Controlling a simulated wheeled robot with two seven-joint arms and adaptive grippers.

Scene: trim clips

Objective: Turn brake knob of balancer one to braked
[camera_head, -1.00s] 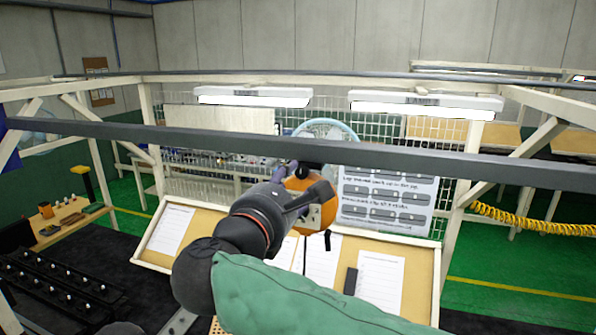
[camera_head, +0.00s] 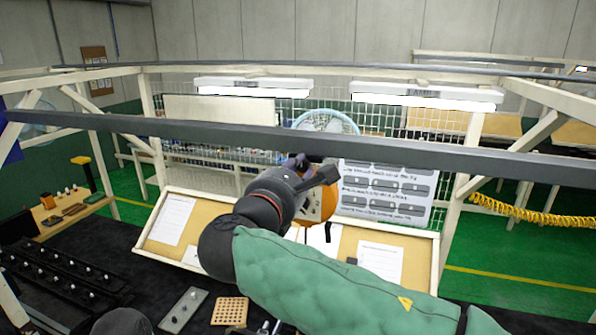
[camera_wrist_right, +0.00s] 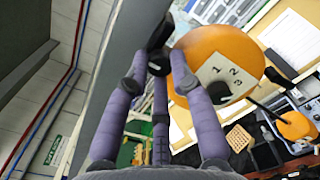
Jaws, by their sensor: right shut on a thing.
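An orange round balancer (camera_head: 328,204) hangs below the grey overhead beam in the head view, partly hidden behind my right arm. In the right wrist view the balancer (camera_wrist_right: 215,50) shows a pale plate marked 1, 2, 3 and a dark knob-like part (camera_wrist_right: 219,92) on it. My right gripper (camera_head: 304,164) is at the balancer's upper left side, just under the beam. In the right wrist view its purple fingers (camera_wrist_right: 160,62) close together around a small black piece, apparently the brake knob; the fingers hide most of it. My left gripper is not in view.
The grey beam (camera_head: 250,138) crosses close above my right gripper. Behind stands a slanted tan board (camera_head: 215,222) with paper sheets. Below are a grey plate (camera_head: 183,310) and a tan perforated block (camera_head: 230,311). A black rack (camera_head: 65,285) lies at the left.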

